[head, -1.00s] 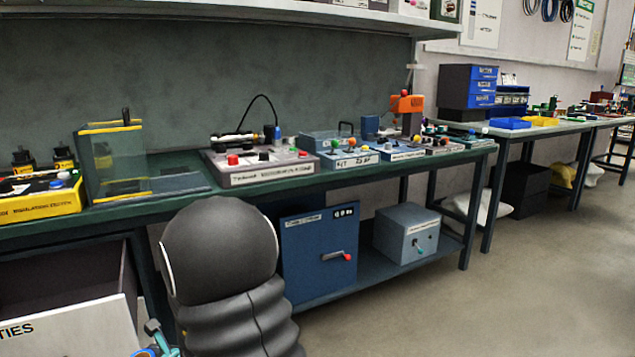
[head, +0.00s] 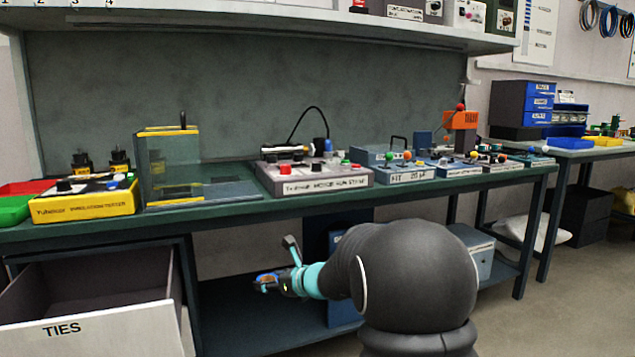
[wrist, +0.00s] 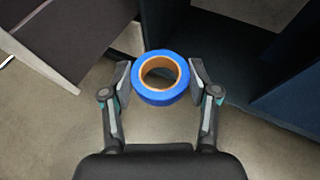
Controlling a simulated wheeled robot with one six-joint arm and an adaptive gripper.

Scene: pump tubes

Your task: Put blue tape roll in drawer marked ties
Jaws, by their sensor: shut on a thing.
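The blue tape roll (wrist: 160,93) has a brown core and sits between the two fingers of my gripper (wrist: 160,80) in the wrist view. The fingers press on its left and right sides, and it is held above the floor. In the head view my gripper (head: 268,283) is right of the open drawer, and only a small part of the blue roll shows there. The drawer marked TIES (head: 90,335) is pulled out under the bench at the lower left. The part of its inside that shows looks empty. In the wrist view a drawer panel (wrist: 45,62) shows at upper left.
The green bench (head: 225,209) runs above the drawer and carries a yellow-edged clear guard (head: 168,165) and several control boxes. A lower shelf (head: 240,315) lies behind my gripper. A blue cabinet (head: 343,308) is partly hidden by my arm.

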